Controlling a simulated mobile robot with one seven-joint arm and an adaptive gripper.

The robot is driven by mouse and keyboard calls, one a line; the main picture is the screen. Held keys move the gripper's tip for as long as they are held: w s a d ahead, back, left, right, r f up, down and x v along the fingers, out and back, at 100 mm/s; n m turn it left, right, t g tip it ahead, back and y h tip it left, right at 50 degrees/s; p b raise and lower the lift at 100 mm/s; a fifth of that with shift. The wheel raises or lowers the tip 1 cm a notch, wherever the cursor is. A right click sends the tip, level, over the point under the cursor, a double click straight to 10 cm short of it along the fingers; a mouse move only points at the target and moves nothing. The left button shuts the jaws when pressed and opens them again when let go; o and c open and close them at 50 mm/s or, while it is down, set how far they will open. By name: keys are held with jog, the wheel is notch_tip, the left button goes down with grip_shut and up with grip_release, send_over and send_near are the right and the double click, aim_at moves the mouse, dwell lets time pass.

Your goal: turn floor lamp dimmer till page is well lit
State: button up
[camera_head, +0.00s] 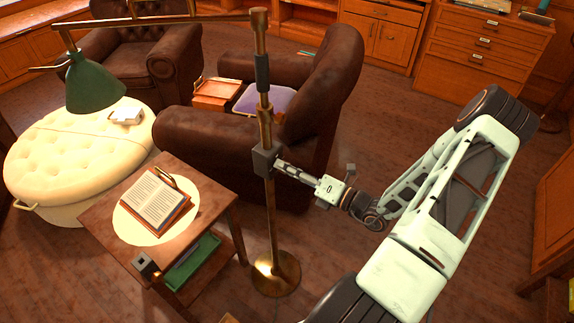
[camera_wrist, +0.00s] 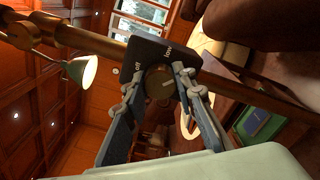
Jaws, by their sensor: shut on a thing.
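The brass floor lamp (camera_head: 268,215) stands upright beside the side table, its green shade (camera_head: 92,85) over the table's left side. A dark dimmer box (camera_head: 265,160) is on its pole. In the wrist view the box (camera_wrist: 148,52) shows the words "off" and "low" and a round knob (camera_wrist: 158,86) with a pale pointer line. My gripper (camera_head: 283,167) is shut on the knob, with one finger on each side. The shade's inside (camera_wrist: 84,70) glows. An open book (camera_head: 152,202) lies on the table within a bright round patch of light; its text lines show.
The side table (camera_head: 215,198) carries a small dark box at its front corner and a green tray on its lower shelf. A leather armchair (camera_head: 190,135) stands close behind the pole. A cream ottoman (camera_head: 50,150) is at left. Wood floor is open at right.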

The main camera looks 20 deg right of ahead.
jog(key=shift+f, duration=0.1)
dwell(0.3)
jog(key=o, duration=1.2)
jog(key=shift+c, duration=0.2)
jog(key=v, duration=1.2)
